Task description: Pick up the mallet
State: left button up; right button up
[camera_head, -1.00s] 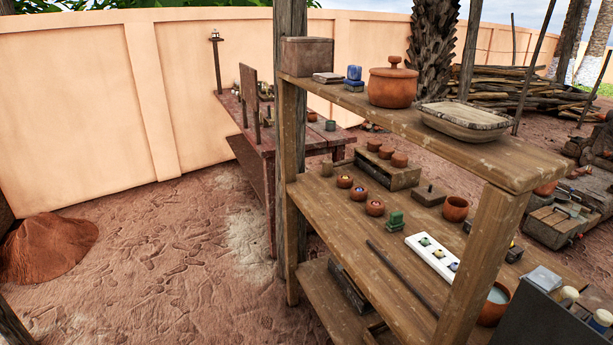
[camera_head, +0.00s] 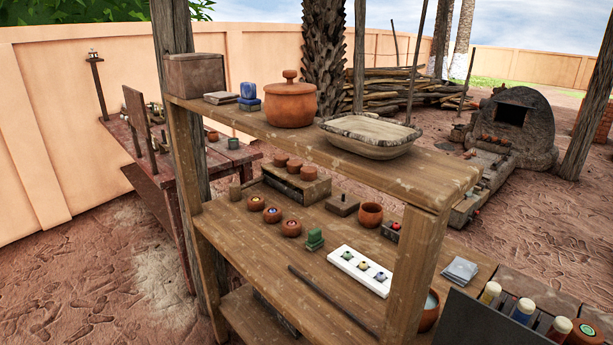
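I cannot make out a mallet in this view. A wooden shelf unit (camera_head: 340,237) stands close in front of me. A thin dark rod (camera_head: 333,301) lies on its middle board, and I cannot tell that it is part of a mallet. A wooden work table (camera_head: 160,172) with small items on it stands behind at the left, and those items are too small to tell apart. Neither of my grippers is in view.
A lidded clay pot (camera_head: 290,102) and a shallow wooden dish (camera_head: 370,138) stand on the top board. A dark box of bottles (camera_head: 470,320) is at the lower right. A mud kiln (camera_head: 535,130) stands far right. Open ground (camera_head: 85,270) lies at the left.

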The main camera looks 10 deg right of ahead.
aim_at(235, 188)
jog(key=z, duration=0.4)
jog(key=i+j+z, duration=0.2)
jog(key=z, duration=0.2)
jog(key=i+j+z, duration=0.1)
jog(key=j+z, duration=0.25)
jog(key=i+j+z, duration=0.1)
jog(key=j+z, duration=0.65)
